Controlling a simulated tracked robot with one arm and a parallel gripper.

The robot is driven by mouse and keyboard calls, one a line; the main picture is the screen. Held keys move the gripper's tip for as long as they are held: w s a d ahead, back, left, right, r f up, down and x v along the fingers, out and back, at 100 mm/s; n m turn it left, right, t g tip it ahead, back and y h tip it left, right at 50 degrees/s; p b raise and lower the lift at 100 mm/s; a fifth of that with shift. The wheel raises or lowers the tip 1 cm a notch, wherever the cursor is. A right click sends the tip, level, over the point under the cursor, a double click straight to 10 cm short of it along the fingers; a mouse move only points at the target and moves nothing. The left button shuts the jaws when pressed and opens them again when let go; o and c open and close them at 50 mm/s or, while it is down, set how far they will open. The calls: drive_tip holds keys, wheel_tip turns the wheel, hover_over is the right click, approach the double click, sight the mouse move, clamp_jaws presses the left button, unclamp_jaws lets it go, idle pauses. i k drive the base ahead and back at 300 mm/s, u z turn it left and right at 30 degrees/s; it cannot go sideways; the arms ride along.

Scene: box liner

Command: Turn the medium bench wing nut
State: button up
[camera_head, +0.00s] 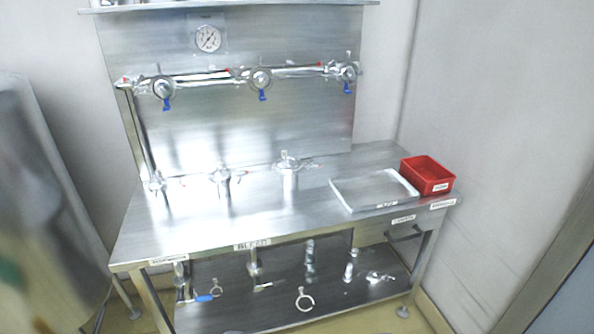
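A steel bench (265,222) stands ahead with three metal fittings in a row on its top. The left one (157,184) is the smallest, the middle one (222,177) is of middle size, and the right one (288,166) is the largest. Each seems to have wing-like arms at its top, but glare and small size blur the detail. The middle fitting stands upright, apart from the other two. My gripper does not show in this view.
A pipe with blue-handled valves (262,80) and a gauge (208,39) are on the back panel. The lower shelf (240,318) holds several fittings. A blurred grey shape (45,200) fills the left side.

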sight(243, 174)
drive_tip(key=z, duration=0.15)
drive_tip(key=i, duration=1.7)
drive_tip(key=u, duration=0.7)
